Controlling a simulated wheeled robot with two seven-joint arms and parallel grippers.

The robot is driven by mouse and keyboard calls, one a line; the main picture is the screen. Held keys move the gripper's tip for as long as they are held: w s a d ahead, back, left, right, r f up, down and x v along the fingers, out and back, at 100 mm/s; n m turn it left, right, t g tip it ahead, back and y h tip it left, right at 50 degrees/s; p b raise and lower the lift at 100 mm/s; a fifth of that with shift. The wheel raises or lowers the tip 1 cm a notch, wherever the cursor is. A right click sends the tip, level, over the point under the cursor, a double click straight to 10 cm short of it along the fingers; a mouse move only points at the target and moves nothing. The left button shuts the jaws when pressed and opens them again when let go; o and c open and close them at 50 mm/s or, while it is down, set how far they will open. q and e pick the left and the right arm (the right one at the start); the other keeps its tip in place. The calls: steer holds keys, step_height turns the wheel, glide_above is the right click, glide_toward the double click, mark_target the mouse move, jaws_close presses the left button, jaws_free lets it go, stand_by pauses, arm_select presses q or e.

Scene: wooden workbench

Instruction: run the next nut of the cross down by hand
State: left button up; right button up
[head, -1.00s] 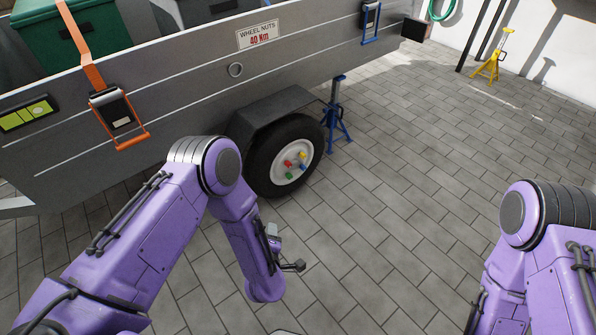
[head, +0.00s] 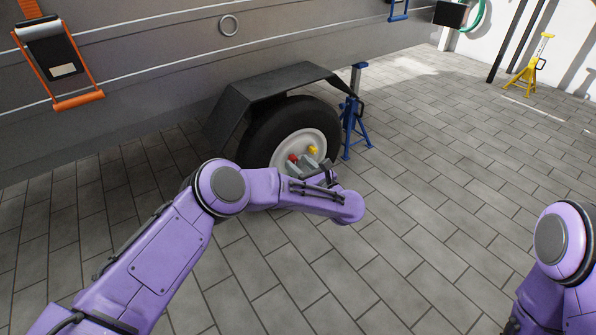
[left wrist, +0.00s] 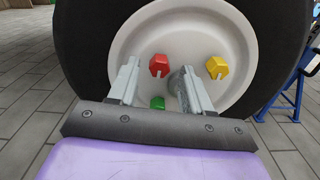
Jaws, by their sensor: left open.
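The trailer wheel (head: 290,132) has a black tyre and a pale rim with coloured nuts. The red nut (left wrist: 159,66) and yellow nut (left wrist: 217,67) show on the rim in the left wrist view, with the green nut (left wrist: 157,103) lower. In the head view the red nut (head: 293,158) and yellow nut (head: 313,149) show above my gripper. My left gripper (left wrist: 160,70) is open in front of the rim, its fingers either side of the red nut in the picture; contact cannot be told. The blue nut is not visible. My right gripper is out of view.
A grey fender (head: 270,88) overhangs the wheel. A blue jack stand (head: 355,120) is just right of the tyre. A yellow stand (head: 528,70) is far off at the back right. The paved floor (head: 440,200) is clear.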

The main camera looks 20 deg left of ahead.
arm_select(q)
steer(key=shift+w+a, duration=0.45)
steer(key=shift+a, duration=0.1)
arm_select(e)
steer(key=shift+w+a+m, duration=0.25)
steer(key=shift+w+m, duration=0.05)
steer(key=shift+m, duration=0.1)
arm_select(q)
jaws_close()
steer(key=shift+r, duration=0.1)
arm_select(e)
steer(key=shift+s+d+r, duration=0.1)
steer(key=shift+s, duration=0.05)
